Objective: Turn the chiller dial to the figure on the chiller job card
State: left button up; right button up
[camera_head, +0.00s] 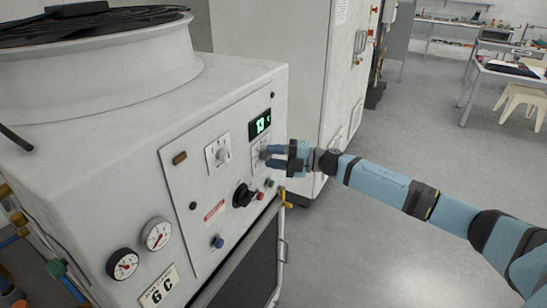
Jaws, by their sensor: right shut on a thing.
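The chiller (130,150) is a pale cabinet with a control panel (190,185) on its side. A lit green display (260,125) near the panel's top right seems to read 13 C. My right gripper (271,153) comes in from the right and is shut on the chiller dial (261,151) below the display; the gripper hides part of the dial and its scale. A card (159,289) low on the chiller reads 6 C, with smaller text above too small to read surely. My left gripper is not in view.
Another dial (218,154), a black rotary switch (244,196) and small coloured buttons share the panel. Two gauges (157,235) sit lower left. A tall pale cabinet (290,60) stands behind. The floor (370,240) at right is clear below my arm.

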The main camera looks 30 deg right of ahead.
jog(key=shift+r+n+g+h+p, duration=0.1)
jog(key=shift+n+g+h+p, duration=0.2)
jog(key=shift+n, duration=0.7)
jog(key=shift+r+n+g+h+p, duration=0.15)
jog(key=shift+n+h, duration=0.25)
jog(key=shift+n, duration=0.6)
jog(key=shift+f, duration=0.15)
jog(key=o, duration=0.9)
jog(key=shift+o, duration=0.2)
jog(key=shift+s+d, duration=0.1)
jog(key=shift+s+d, duration=0.25)
jog(key=shift+d, duration=0.05)
jog(key=b+v, duration=0.3)
jog(key=v, duration=0.9)
jog(key=shift+s+d, duration=0.25)
jog(key=shift+d, duration=0.1)
